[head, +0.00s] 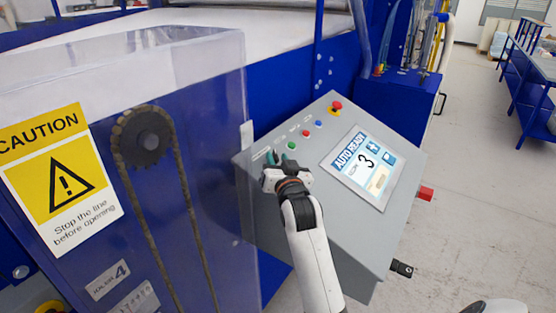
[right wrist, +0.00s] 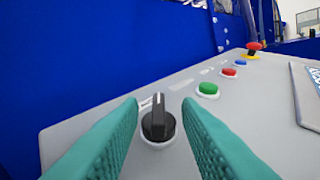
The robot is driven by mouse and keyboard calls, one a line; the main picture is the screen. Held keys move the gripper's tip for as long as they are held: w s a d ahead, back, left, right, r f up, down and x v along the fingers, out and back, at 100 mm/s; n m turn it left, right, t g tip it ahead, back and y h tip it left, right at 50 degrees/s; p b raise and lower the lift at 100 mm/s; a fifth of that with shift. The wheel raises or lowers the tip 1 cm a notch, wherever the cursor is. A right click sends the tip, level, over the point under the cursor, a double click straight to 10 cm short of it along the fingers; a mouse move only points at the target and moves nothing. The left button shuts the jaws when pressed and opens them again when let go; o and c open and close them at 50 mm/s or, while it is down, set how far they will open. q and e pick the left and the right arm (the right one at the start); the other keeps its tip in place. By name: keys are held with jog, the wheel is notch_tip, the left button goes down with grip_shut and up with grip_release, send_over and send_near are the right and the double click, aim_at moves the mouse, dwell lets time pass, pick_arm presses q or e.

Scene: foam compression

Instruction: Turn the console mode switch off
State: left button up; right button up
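The grey console (head: 330,225) has a sloped panel with a row of controls along its upper left edge. The mode switch (right wrist: 158,122) is a black knob on a white ring at the near end of the row, its pointer roughly upright in the right wrist view. In the head view my right gripper (head: 277,157) covers it. My right gripper (right wrist: 160,125) is open, its teal fingers on either side of the knob with gaps showing; the knob appears just beyond or between the tips. My left gripper is not in view.
Along the row are a green button (right wrist: 208,89), a red button (right wrist: 229,72), a blue button (right wrist: 241,62) and a red emergency stop (head: 336,106). A clear guard (head: 225,120) over a chain stands left of the console.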

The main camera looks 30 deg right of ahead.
jog(key=shift+c, duration=0.2)
jog(key=c, duration=0.6)
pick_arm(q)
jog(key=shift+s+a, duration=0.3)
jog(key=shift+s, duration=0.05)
